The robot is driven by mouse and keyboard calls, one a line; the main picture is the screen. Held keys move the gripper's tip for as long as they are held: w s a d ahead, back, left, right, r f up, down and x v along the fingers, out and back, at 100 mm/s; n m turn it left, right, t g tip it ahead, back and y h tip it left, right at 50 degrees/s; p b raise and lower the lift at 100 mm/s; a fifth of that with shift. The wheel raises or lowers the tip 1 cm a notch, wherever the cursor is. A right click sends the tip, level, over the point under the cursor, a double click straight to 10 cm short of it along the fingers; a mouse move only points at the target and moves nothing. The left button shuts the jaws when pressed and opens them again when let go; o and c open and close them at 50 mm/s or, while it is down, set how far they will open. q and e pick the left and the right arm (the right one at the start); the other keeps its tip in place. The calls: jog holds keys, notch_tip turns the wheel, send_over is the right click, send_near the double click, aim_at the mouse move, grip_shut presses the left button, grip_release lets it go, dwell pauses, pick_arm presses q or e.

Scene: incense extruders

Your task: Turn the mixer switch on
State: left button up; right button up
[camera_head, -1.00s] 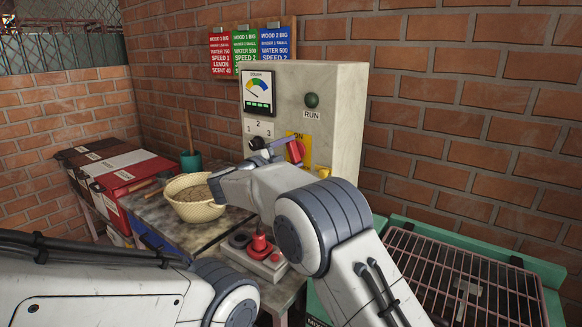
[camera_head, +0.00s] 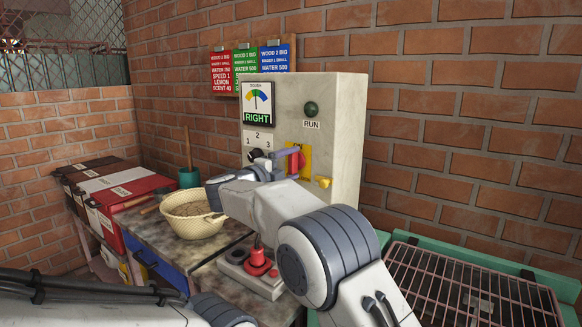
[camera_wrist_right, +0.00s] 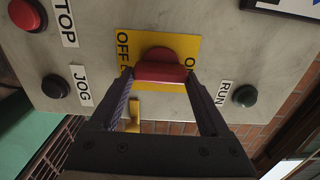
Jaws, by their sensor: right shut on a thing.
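The mixer switch is a red handle (camera_head: 296,164) on a yellow plate (camera_head: 306,153) on the front of the pale control box (camera_head: 345,125). In the right wrist view the red handle (camera_wrist_right: 163,69) sits between my fingertips, with OFF to its left and a partly covered ON to its right. My right gripper (camera_wrist_right: 160,80) is shut on the handle; in the head view the gripper (camera_head: 288,160) reaches the box front. My left arm crosses the bottom left, but its gripper is out of frame.
A meter (camera_head: 257,104) reads RIGHT; a green RUN button (camera_head: 311,109) and black selector knob (camera_head: 256,155) are near. A wire rack (camera_head: 470,285) lies right.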

jog(key=shift+a, duration=0.1)
jog(key=o, duration=1.2)
jog(key=b+v, duration=0.1)
jog(key=v, duration=0.9)
jog(key=shift+s+a, duration=0.1)
jog(key=shift+s, duration=0.1)
jog(key=shift+s+f, duration=0.1)
